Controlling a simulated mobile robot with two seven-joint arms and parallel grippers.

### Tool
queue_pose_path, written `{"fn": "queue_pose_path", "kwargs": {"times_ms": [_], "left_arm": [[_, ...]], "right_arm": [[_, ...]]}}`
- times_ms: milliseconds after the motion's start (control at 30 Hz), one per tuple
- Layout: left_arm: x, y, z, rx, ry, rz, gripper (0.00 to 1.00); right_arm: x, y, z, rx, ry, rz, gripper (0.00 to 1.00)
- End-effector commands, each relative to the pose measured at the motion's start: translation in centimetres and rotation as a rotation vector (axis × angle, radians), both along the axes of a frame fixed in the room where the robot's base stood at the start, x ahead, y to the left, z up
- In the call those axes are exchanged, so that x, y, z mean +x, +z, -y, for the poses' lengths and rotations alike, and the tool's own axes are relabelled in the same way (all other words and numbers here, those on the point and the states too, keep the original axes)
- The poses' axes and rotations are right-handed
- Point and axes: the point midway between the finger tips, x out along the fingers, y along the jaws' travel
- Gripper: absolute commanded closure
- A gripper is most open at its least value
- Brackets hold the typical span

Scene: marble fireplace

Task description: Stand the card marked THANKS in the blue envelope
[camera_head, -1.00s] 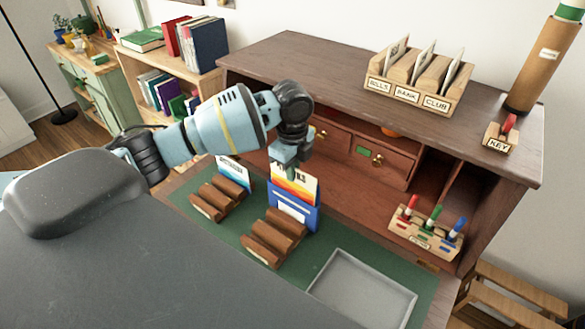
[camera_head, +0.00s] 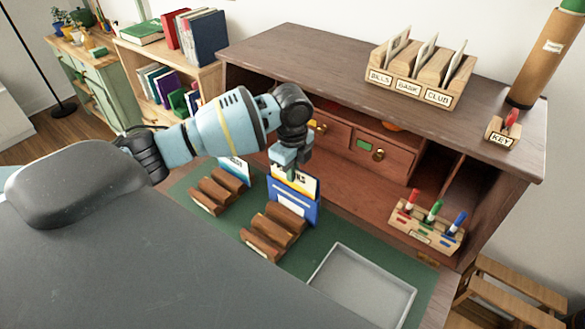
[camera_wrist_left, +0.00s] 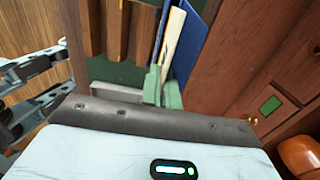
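The card (camera_head: 308,186), white at the top with dark lettering and a yellow band below, stands upright with its lower part inside the blue envelope (camera_head: 290,209). The gripper hides part of the lettering; only its end can be made out. The envelope stands in the back of a brown slotted rack (camera_head: 268,235). My left gripper (camera_head: 289,170) is shut on the card's top edge, just above the envelope. The left wrist view shows the green fingertips (camera_wrist_left: 162,90) on both sides of the card (camera_wrist_left: 172,38), beside the blue envelope (camera_wrist_left: 192,45).
A second brown rack (camera_head: 213,194) holds a blue and white card (camera_head: 234,169) to the left. A grey tray (camera_head: 362,288) lies at the front right. A marker stand (camera_head: 426,230) is on the right. Desk drawers (camera_head: 380,157) stand close behind the envelope.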

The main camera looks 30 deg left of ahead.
Motion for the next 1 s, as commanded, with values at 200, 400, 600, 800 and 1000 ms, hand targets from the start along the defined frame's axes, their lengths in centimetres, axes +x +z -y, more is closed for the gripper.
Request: {"fn": "queue_pose_path", "kwargs": {"times_ms": [200,400,600,800,1000], "left_arm": [[0.0,-0.6,0.0,-0.001,0.0,0.0,1.0],[0.0,-0.6,0.0,0.0,0.0,0.001,1.0],[0.0,-0.6,0.0,0.0,0.0,0.0,1.0],[0.0,-1.0,0.0,0.0,0.0,-0.001,1.0],[0.0,-1.6,0.0,0.0,0.0,-0.001,1.0]], "right_arm": [[-0.1,-0.1,0.0,0.0,-0.001,-0.004,0.64],[-0.1,-0.1,0.0,0.001,0.0,-0.003,0.64],[-0.1,-0.2,0.0,0.001,0.0,-0.004,0.64],[-0.2,-0.3,0.0,0.0,0.0,-0.007,0.64],[-0.4,-0.5,0.0,0.001,0.0,-0.011,0.64]]}}
